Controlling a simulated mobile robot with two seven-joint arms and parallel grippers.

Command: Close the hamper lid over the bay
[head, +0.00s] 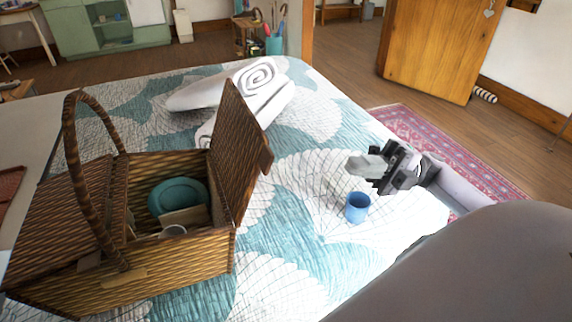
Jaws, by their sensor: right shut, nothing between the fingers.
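A brown wicker hamper (165,268) with a tall arched handle (72,150) stands on the bed at the left. Its right lid (238,150) stands raised, tilted a little past upright to the right. Its left lid (60,215) lies shut. The open bay (140,185) holds a teal bowl (178,192), a tan block-like item (186,216) and a pale round cup-like item (173,230). My right gripper (358,166) is shut and empty, right of the raised lid and apart from it, above a blue cup. My left gripper is not in view.
The blue cup (357,207) stands on the bed just below my right gripper. Rolled white towels (262,82) lie behind the raised lid. The patterned bedspread (300,245) is clear between hamper and cup. A wooden door (440,45) stands beyond the rug (425,130).

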